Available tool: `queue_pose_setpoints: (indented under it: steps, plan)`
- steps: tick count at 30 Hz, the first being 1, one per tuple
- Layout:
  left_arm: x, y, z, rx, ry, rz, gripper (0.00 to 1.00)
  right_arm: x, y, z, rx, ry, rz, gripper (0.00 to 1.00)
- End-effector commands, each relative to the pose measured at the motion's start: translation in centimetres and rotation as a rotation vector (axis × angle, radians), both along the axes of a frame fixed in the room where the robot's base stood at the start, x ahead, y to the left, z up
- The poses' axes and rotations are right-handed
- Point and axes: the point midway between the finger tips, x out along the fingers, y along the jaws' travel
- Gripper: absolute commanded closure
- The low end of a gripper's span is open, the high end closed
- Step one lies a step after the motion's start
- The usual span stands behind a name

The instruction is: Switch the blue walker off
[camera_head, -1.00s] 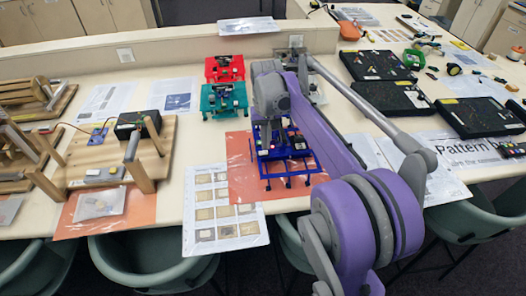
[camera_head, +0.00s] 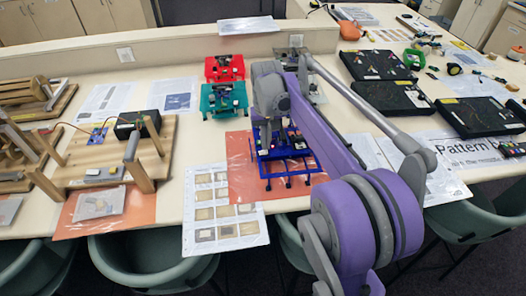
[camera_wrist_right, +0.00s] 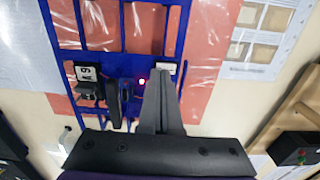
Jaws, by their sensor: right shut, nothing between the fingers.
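The blue walker (camera_head: 288,170) stands on an orange sheet on the table in the head view, partly hidden by my right arm. In the right wrist view, the blue walker (camera_wrist_right: 112,48) shows its open frame, dark modules and a small lit red light (camera_wrist_right: 141,81). My right gripper (camera_head: 264,138) is over the walker's left part. In the wrist view, the gripper's fingers (camera_wrist_right: 160,82) are shut and empty, with tips beside the red light and close to a small white-topped part (camera_wrist_right: 166,68). I cannot tell whether they touch it. My left gripper is out of view.
A teal walker (camera_head: 224,101) and a red walker (camera_head: 224,68) stand behind the blue one. A wooden rig (camera_head: 115,165) stands to the left. Black panels (camera_head: 390,97) lie to the right. A printed sheet (camera_head: 222,215) lies in front.

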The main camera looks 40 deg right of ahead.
Motion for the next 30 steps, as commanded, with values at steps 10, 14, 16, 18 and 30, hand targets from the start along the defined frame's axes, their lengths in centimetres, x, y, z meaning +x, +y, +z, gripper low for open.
queue_pose_setpoints:
  steps: [10,14,16,18,30]
  plan:
    - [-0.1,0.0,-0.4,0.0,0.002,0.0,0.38,0.0,0.0,-0.6,0.0,0.0,0.0,1.0]
    - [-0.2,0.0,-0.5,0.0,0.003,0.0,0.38,0.0,0.0,-0.8,0.0,0.0,0.0,1.0]
    - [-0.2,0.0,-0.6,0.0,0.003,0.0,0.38,0.0,0.0,-0.9,0.0,0.0,0.0,1.0]
    - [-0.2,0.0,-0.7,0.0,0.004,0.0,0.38,0.0,0.0,-1.0,0.0,0.0,0.0,1.0]
    - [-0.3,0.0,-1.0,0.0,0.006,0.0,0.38,0.0,0.0,-1.5,0.0,0.0,0.0,1.0]
